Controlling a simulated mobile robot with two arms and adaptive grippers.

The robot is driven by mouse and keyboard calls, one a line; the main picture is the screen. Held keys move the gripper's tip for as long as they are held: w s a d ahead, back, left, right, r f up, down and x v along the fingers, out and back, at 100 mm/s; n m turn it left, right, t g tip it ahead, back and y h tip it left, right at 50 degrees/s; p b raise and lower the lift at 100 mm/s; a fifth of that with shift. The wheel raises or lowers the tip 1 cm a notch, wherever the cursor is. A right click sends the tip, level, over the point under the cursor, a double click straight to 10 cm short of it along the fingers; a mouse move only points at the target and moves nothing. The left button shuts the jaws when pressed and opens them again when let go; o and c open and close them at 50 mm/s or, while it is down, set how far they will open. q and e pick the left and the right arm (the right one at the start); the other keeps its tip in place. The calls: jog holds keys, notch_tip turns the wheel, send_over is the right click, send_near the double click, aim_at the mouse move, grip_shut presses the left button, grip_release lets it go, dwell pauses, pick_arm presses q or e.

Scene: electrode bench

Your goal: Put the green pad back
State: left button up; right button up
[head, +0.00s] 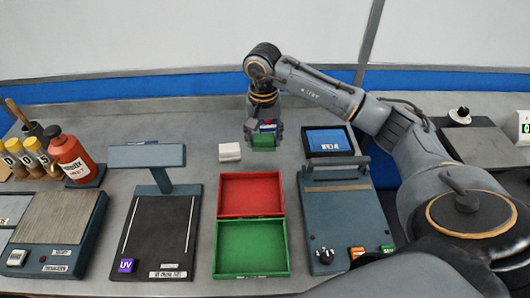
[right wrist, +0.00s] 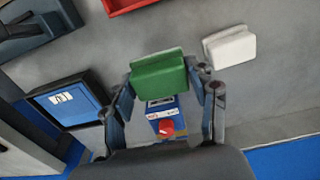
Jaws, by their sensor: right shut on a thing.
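My right gripper (head: 264,135) is shut on the green pad (head: 264,141), a small block, above the back middle of the bench. In the right wrist view the green pad (right wrist: 159,76) sits between the two fingertips of the right gripper (right wrist: 162,82). A white pad (head: 229,152) lies on the bench to the left of the gripper; it also shows in the wrist view (right wrist: 230,47). My left gripper is not in view.
A red tray (head: 251,177) and a green tray (head: 217,250) stand in front, both empty. A small blue box with a red knob (right wrist: 166,125) shows behind the pad. A UV lamp stand (head: 147,156) is left, a screen device (head: 328,141) right.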

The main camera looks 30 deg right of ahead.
aim_at(265, 155)
jog(key=shift+w+d+f, duration=0.25)
jog(key=shift+d+f, duration=0.05)
jog(key=shift+f, duration=0.15)
jog(key=f+b, duration=0.2)
jog(key=f, duration=0.1)
jog(key=shift+w+d+f, duration=0.1)
jog(key=shift+d+f, duration=0.1)
jog(key=shift+f, duration=0.05)
jog(key=shift+w+f, duration=0.1)
jog(key=shift+f, duration=0.1)
jog(key=shift+r, duration=0.15)
jog(key=shift+f+b, duration=0.2)
jog(key=shift+b, duration=0.15)
jog(key=o, duration=1)
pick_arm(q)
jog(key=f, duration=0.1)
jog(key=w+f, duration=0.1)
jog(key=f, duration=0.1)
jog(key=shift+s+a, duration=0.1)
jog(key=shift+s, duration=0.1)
pick_arm(e)
jog(key=shift+r, duration=0.1)
